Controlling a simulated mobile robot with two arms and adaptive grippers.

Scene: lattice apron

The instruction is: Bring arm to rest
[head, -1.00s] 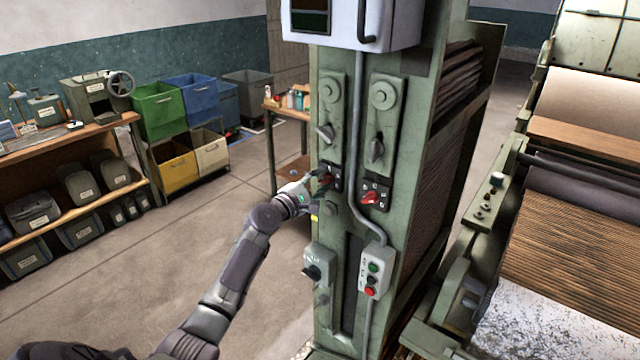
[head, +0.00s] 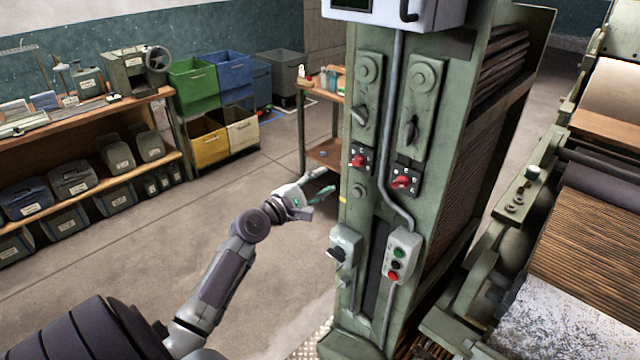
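My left arm comes in from the bottom left of the head view. Its gripper (head: 325,186) is in front of the left face of the green machine column (head: 368,220), a little apart from it. The gripper's two fingers are spread and nothing is between them. A red rotary switch (head: 357,161) is on the column, up and to the right of the gripper, and a second red switch (head: 401,181) is beside it. My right gripper is not in view.
A grey box with a black knob (head: 345,250) and a push-button box (head: 397,264) stick out of the column below. A wooden side table (head: 325,155) stands behind the gripper. Shelves (head: 95,120) and coloured bins (head: 205,140) line the back. The floor at left is clear.

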